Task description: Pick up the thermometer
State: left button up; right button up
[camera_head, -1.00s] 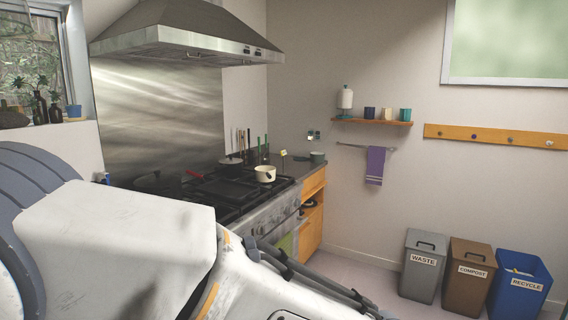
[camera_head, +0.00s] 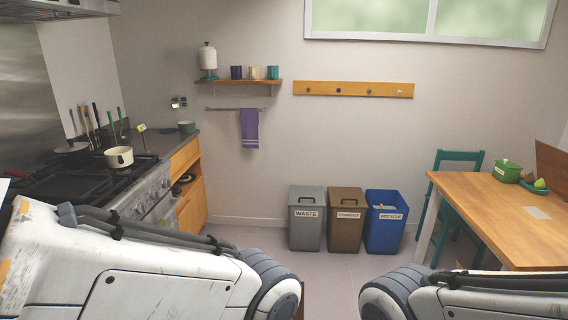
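A small upright item with a pale yellow-green head (camera_head: 141,128) stands on the counter at the far end of the stove, right of the cream pot (camera_head: 119,157). It looks like the thermometer, but it is too small to be sure. Neither of my grippers is in view. Only white and grey links of my arms show along the bottom, well short of the counter.
The stove (camera_head: 95,185) and wooden cabinet (camera_head: 190,200) are at left. Waste (camera_head: 307,228), compost (camera_head: 346,229) and recycle (camera_head: 385,232) bins stand by the back wall. A wooden table (camera_head: 500,205) and green chair (camera_head: 455,220) are at right. Some floor is clear between.

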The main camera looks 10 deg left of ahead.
aim_at(141, 128)
jog(key=u, duration=0.1)
jog(key=i, duration=1.95)
jog(key=u, duration=0.5)
jog(key=i, duration=2)
jog(key=u, duration=0.75)
jog(key=i, duration=1.1)
jog(key=u, duration=0.15)
